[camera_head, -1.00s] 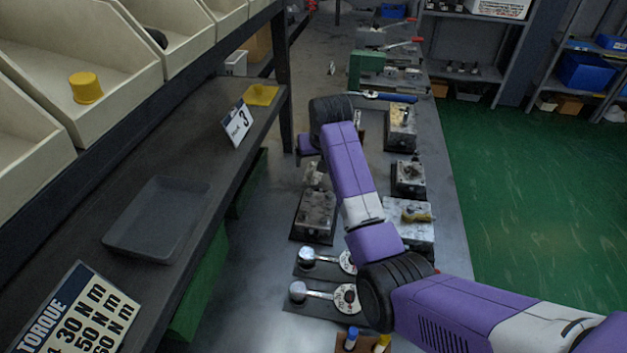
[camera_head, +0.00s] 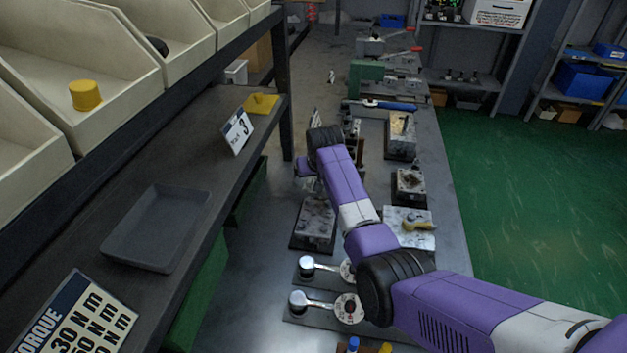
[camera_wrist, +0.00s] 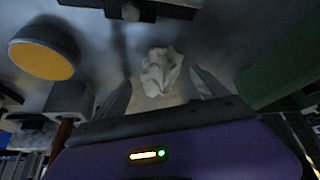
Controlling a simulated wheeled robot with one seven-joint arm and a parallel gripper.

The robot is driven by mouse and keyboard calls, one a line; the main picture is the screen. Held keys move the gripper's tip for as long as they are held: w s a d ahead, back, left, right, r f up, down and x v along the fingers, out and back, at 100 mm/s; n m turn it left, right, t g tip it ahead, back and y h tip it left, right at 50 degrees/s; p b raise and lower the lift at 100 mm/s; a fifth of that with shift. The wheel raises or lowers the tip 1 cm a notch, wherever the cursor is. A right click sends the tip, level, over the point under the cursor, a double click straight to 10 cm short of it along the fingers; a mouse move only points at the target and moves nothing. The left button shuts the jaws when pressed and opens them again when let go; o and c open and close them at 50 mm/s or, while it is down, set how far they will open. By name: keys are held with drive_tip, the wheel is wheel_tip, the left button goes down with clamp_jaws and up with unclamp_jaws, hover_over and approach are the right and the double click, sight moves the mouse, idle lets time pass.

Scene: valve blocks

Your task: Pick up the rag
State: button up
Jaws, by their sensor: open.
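The rag (camera_wrist: 160,72) is a crumpled off-white cloth on the grey bench top in the wrist view. My gripper (camera_wrist: 160,88) is open, with one dark finger on each side of the rag. The rag shows between and beyond the fingers; I cannot tell whether they touch it. In the head view my fingers are hidden by my arm, and I cannot make out the rag with certainty there.
A round part with an orange face (camera_wrist: 41,60) is at the left and a green surface (camera_wrist: 285,60) at the right in the wrist view. Valve blocks (camera_head: 402,135) stand along the bench. A shelf with a grey tray (camera_head: 158,228) runs along the left.

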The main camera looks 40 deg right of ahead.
drive_tip(key=c, duration=1.4)
drive_tip(key=shift+c, duration=0.3)
wheel_tip(320, 180, up, 20)
drive_tip(key=shift+r+b, duration=0.1)
drive_tip(key=shift+b, duration=0.2)
